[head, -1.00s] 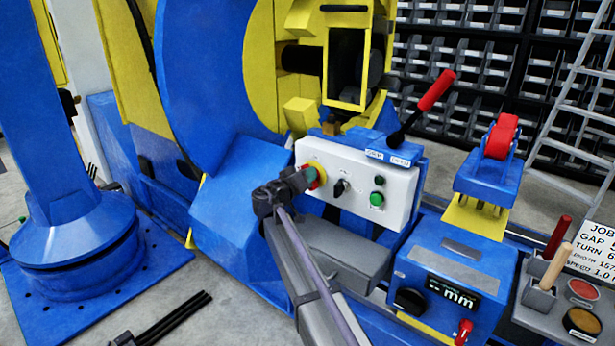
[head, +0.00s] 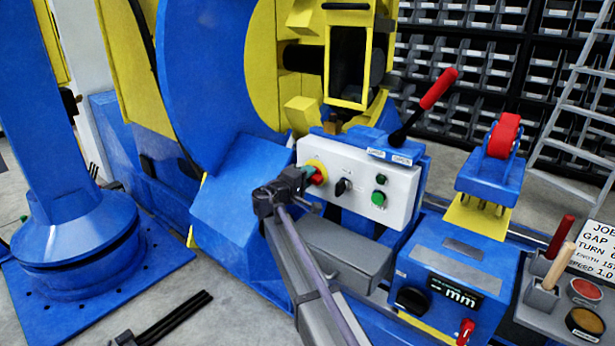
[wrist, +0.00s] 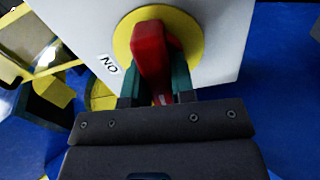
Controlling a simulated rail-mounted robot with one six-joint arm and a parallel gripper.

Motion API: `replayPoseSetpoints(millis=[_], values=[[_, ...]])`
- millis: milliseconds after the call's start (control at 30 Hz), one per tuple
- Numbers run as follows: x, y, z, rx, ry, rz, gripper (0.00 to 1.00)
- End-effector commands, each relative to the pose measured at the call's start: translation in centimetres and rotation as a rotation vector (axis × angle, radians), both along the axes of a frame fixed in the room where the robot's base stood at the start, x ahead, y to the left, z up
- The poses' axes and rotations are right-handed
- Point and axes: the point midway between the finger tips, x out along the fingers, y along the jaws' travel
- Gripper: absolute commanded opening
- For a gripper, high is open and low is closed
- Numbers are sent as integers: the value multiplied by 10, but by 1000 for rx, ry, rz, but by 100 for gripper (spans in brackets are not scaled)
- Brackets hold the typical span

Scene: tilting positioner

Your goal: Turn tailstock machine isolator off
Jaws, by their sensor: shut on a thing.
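The isolator is a red handle (wrist: 150,55) on a round yellow plate (wrist: 187,30), on the front of a pale control box. My gripper (wrist: 155,85) is shut on the red handle, with a green finger on each side of it in the wrist view. A label reading "ON" (wrist: 109,65) is beside the plate and appears upside down there. In the head view the yellow plate (head: 316,168) is at the left end of the control box (head: 365,175), and my gripper (head: 307,174) reaches it from the left. The fingers partly hide the handle.
The control box also has a black knob (head: 343,186) and green buttons (head: 378,198). A lever with a red grip (head: 437,90) rises behind it. A blue unit with a display (head: 450,270) stands to the right, and a large blue disc (head: 205,80) behind left.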

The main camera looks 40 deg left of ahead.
Motion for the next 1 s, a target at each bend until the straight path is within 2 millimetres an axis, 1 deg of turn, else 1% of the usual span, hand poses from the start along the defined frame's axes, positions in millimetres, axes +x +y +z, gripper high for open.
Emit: replayPoseSetpoints(millis=[100, 300, 800, 833, 1000], values=[[0, 0, -1, -55, 0, -1, 0], [0, 0, -1, -112, -1, -1, 0], [0, 0, -1, -131, -2, -1, 0], [0, 0, -1, -131, -2, -1, 26], [0, 0, -1, -130, -2, -1, 43]])
